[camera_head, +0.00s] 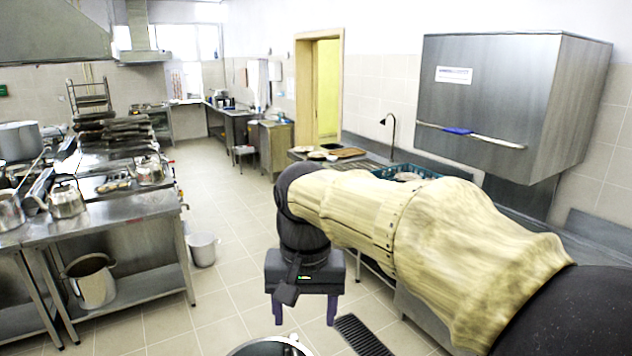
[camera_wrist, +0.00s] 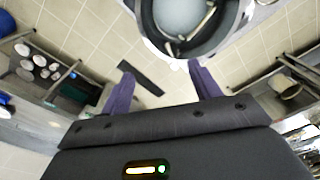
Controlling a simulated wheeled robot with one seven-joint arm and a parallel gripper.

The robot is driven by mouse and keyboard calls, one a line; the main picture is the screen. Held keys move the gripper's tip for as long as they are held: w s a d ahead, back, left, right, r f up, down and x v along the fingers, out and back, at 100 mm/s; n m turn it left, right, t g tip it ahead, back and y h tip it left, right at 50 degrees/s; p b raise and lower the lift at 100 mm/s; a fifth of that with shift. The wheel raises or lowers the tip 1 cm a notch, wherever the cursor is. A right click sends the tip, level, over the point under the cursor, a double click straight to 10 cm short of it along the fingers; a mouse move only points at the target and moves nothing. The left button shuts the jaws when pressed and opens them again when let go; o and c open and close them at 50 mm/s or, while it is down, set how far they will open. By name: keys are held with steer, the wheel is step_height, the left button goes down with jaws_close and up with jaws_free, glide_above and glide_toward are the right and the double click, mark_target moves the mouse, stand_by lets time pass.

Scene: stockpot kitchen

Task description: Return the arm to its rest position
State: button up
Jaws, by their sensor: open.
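My gripper (camera_head: 305,322) hangs at the end of my arm in the head view, pointing down over the tiled floor. Its two purple fingers are apart with nothing between them. In the wrist view my gripper (camera_wrist: 160,88) also shows open and empty, with floor and a dark floor strip beyond it. My arm, in a cream sleeve, reaches from the lower right across the head view and bends down at the wrist. It hides part of the counter behind it.
A steel table (camera_head: 110,216) with pots stands at left. A pot (camera_head: 203,250) sits on the floor beside it. A large round metal pot (camera_wrist: 195,50) is close to my gripper. A steel cabinet (camera_head: 500,100) hangs at right.

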steer(key=s+d+f+t+b, duration=0.1)
steer(key=s+d+f, duration=0.1)
steer(key=d+f, duration=0.6)
steer(key=s+d+f+t+b, duration=0.1)
steer(key=s+d+f, duration=0.2)
steer(key=d+f, duration=0.6)
step_height(320, 180, down, 5)
steer(key=shift+d+f, duration=0.2)
steer(key=shift+d, duration=0.05)
steer(key=shift+s, duration=0.1)
